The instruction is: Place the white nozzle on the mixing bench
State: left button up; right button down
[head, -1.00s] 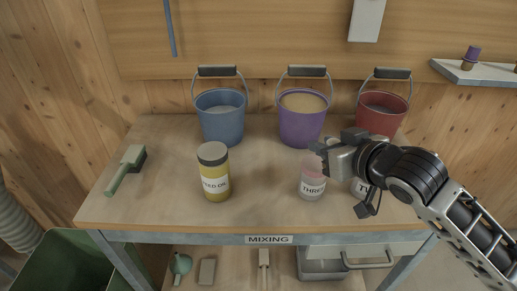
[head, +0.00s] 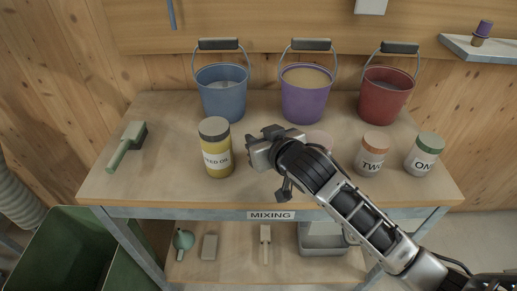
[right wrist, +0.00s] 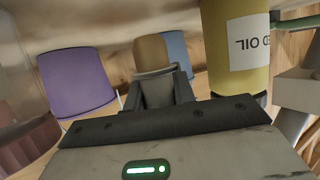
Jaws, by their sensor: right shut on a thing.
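My left gripper is not in view.
Blue (head: 222,95), purple (head: 305,98) and red (head: 385,97) buckets line the bench's back. Jars TWO (head: 371,157) and ONE (head: 423,158) stand right; a brush (head: 127,148) lies left. The front middle is clear.

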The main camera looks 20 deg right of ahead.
jog(key=shift+w+a+f, duration=0.1)
jog(key=shift+a+f, duration=0.1)
jog(key=shift+f, duration=1.55)
jog(key=shift+f, duration=0.1)
jog(key=c, duration=1.2)
grip_release()
jog(key=shift+o, duration=0.2)
jog(key=v, duration=1.2)
